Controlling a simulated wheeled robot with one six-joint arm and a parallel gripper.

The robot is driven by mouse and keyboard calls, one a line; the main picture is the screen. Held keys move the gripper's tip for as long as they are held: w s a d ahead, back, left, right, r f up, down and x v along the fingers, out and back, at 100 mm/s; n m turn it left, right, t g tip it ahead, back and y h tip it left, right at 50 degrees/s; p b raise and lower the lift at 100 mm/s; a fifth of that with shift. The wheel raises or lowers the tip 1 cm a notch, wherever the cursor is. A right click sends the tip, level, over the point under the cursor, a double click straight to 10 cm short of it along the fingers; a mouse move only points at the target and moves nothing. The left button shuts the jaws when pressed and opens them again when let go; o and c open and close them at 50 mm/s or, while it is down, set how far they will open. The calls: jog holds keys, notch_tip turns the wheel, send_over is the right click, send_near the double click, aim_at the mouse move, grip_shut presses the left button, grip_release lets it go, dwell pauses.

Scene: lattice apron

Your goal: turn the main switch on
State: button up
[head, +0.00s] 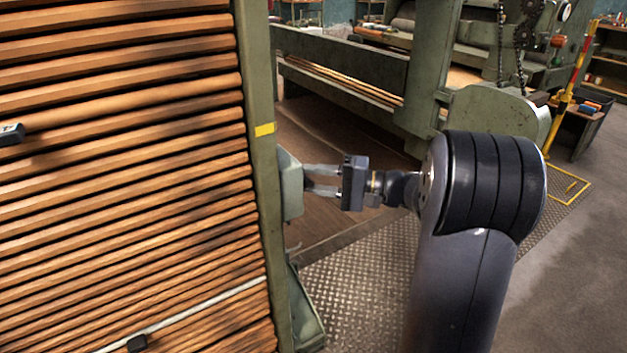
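A grey-green box (291,185) is fixed to the right side of the green upright post. I take it to be the switch housing; no lever or marking on it can be made out from here. My gripper (311,180) comes in from the right, level with the box, its two pale fingers pointing left at the box's right face. A gap shows between the fingers, and their tips are at or very near the face. Whether they touch it or have a switch part between them cannot be told.
The green post (262,150) carries a yellow label (264,129). A rack of wooden slats (120,180) fills the left. A green machine (400,80) stands behind my arm. Tread plate (365,275) lies below, and open grey floor (560,290) is at right.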

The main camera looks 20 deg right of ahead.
jog(key=shift+w+a, duration=0.1)
jog(key=shift+a, duration=0.2)
jog(key=shift+c, duration=0.4)
grip_shut()
